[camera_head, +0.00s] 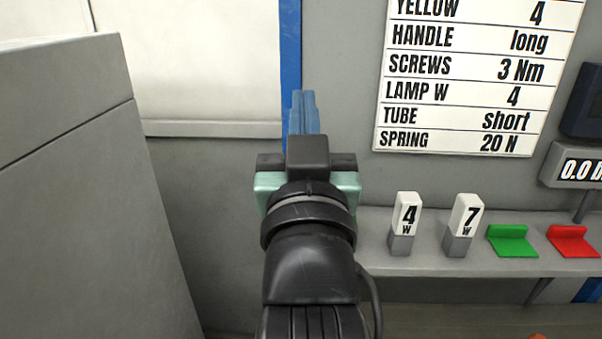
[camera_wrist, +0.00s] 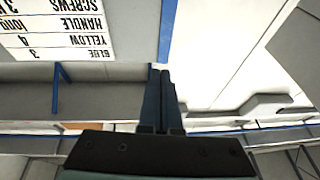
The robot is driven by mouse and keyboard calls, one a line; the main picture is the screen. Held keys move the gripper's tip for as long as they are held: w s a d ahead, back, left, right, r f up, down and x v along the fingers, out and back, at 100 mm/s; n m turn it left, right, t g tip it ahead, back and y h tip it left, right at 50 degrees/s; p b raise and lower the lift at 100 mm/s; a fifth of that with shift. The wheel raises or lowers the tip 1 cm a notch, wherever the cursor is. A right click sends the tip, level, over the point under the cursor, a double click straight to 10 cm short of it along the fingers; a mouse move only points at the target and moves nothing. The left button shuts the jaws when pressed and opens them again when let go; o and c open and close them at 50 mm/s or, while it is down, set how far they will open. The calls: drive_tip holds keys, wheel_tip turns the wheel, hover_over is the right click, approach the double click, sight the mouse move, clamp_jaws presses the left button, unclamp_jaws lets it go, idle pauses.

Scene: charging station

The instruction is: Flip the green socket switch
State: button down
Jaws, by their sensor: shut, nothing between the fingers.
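My gripper (camera_head: 303,97) points up and away in front of the grey wall, by a blue vertical strip. Its two blue fingers are together and hold nothing. In the wrist view the shut fingers (camera_wrist: 160,75) rise from the bottom middle. I cannot make out a green socket switch in either view.
A grey shelf (camera_head: 420,265) at right bears two white-and-grey blocks marked 4 W (camera_head: 405,222) and 7 W (camera_head: 463,225), and a red piece (camera_head: 573,241). A printed chart (camera_head: 470,78) hangs above. A grey panel (camera_head: 75,200) fills the left.

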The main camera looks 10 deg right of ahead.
drive_tip(key=w+d+f+g, duration=0.2)
drive_tip(key=d+f, duration=0.1)
drive_tip(key=f, duration=0.5)
drive_tip(key=w+d+f+g+h, duration=0.1)
drive_tip(key=w+d+f+g, duration=0.1)
drive_tip(key=f, duration=0.7)
drive_tip(key=shift+w+d+f+m+g, duration=0.3)
drive_tip(key=shift+w+d+m+g, duration=0.1)
drive_tip(key=shift+g, duration=0.3)
drive_tip(key=p+x, duration=0.1)
drive_tip(key=x, duration=0.3)
drive_tip(key=p+x, duration=0.1)
drive_tip(key=x, duration=0.4)
drive_tip(key=shift+w+d+r+p, duration=0.1)
drive_tip(key=shift+w+r+p, duration=0.1)
drive_tip(key=shift+p, duration=0.1)
drive_tip(key=f, duration=0.1)
drive_tip(key=w+f+p, duration=0.1)
drive_tip(key=f, duration=0.1)
drive_tip(key=shift+d+f, duration=0.1)
drive_tip(key=shift+f, duration=0.55)
drive_tip(key=shift+r+p, duration=0.1)
drive_tip(key=shift+p, duration=0.25)
